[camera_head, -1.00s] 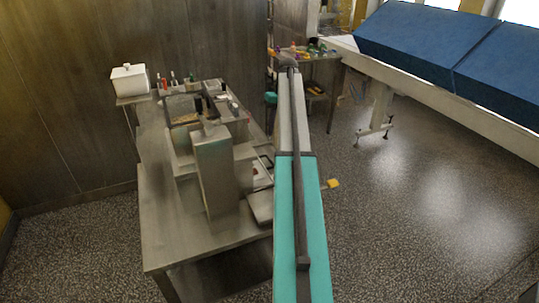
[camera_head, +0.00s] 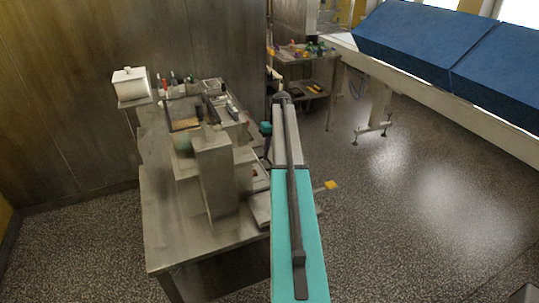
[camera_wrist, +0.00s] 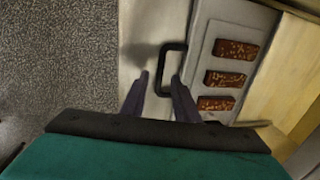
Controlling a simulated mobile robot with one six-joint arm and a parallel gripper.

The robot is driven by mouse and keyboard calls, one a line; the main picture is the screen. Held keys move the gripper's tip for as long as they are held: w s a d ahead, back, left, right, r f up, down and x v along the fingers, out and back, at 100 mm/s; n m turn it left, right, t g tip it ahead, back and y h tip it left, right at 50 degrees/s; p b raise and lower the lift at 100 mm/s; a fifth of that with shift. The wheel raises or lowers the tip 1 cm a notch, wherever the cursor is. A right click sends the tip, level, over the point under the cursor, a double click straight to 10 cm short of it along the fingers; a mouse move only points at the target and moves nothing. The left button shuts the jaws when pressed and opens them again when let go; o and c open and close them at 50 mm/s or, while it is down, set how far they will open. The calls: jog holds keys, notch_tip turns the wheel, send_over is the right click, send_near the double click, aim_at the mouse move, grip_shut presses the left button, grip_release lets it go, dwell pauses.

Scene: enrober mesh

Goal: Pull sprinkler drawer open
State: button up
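In the wrist view a dark rectangular loop handle (camera_wrist: 185,70) stands on a pale flat panel (camera_wrist: 140,40), which looks like the drawer's face. My gripper (camera_wrist: 160,76) is open, its two dark fingers apart. The left fingertip is left of the handle's near bar and the right fingertip overlaps the loop's opening. I cannot tell whether either finger touches the bar. In the head view my gripper is small and dark beside the machine (camera_head: 214,175), partly hidden by my arm, and the drawer is mostly hidden there.
Several brown sprinkled bars (camera_wrist: 230,49) lie on a pale plate right of the handle. The machine stands on a metal table (camera_head: 165,235). A yellow-tipped rod (camera_head: 331,185) juts out at the right. A shelf cart (camera_head: 310,70) stands behind; open floor lies right.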

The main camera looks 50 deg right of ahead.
jog(key=shift+a+f, duration=0.15)
jog(key=shift+f, duration=0.65)
jog(key=shift+c, duration=0.4)
grip_shut()
jog(key=shift+w, duration=0.1)
